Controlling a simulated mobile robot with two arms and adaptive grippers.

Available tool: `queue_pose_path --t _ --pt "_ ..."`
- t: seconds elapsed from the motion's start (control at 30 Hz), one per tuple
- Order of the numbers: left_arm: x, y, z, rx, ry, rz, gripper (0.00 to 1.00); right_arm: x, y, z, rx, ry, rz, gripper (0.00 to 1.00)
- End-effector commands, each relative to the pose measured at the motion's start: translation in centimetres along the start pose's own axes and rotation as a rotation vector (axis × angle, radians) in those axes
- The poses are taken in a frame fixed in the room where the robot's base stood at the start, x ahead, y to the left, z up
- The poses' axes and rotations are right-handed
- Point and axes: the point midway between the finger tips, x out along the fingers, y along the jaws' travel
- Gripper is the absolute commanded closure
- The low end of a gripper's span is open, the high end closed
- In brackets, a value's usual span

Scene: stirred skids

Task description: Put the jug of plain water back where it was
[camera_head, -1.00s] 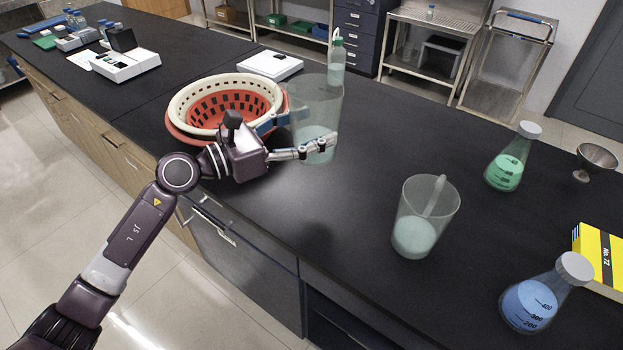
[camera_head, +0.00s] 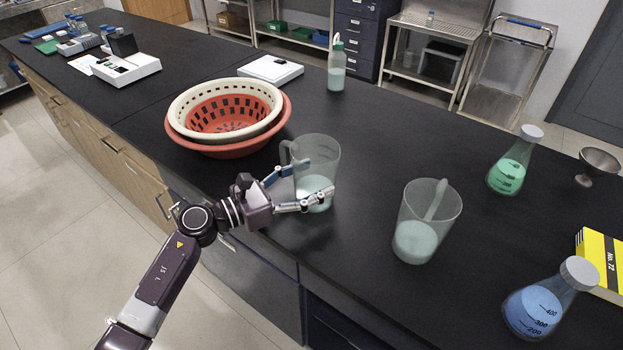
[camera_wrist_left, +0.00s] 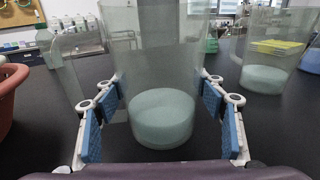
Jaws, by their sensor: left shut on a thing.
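A clear jug (camera_head: 318,158) with pale liquid in its bottom stands upright between the fingers of my left gripper (camera_head: 304,187), which is shut on it. Its handle is on the left side. In the left wrist view the jug (camera_wrist_left: 160,112) fills the middle, with a blue-padded finger on each side. Its base is at or just above the black bench; I cannot tell if it touches. My right gripper is not in view.
A cream basket nested in a red one (camera_head: 212,150) is left of the held jug. A squeeze bottle (camera_head: 336,68) stands behind.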

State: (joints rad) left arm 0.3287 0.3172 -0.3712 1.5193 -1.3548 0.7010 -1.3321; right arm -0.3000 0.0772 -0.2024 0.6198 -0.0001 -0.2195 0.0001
Motion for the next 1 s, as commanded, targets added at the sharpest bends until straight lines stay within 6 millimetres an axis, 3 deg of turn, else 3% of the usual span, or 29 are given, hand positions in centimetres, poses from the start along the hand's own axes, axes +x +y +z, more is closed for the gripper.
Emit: queue_pose_path --t 0.2,0.23,0.37,0.77,1.0 --pt "0.0 0.0 -0.2 0.002 -0.002 0.001 0.78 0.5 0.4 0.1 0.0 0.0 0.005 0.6" --pt "0.0 0.0 -0.3 0.001 0.0 0.0 0.34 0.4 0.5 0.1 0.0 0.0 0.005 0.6" --pt "0.0 0.0 -0.2 0.0 0.0 0.0 0.19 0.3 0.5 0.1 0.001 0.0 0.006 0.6" --pt "0.0 0.0 0.3 0.0 0.0 0.0 0.18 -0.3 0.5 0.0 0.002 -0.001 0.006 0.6" --pt "-4.7 0.1 -0.5 0.002 0.004 0.002 0.18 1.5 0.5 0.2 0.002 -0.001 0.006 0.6"
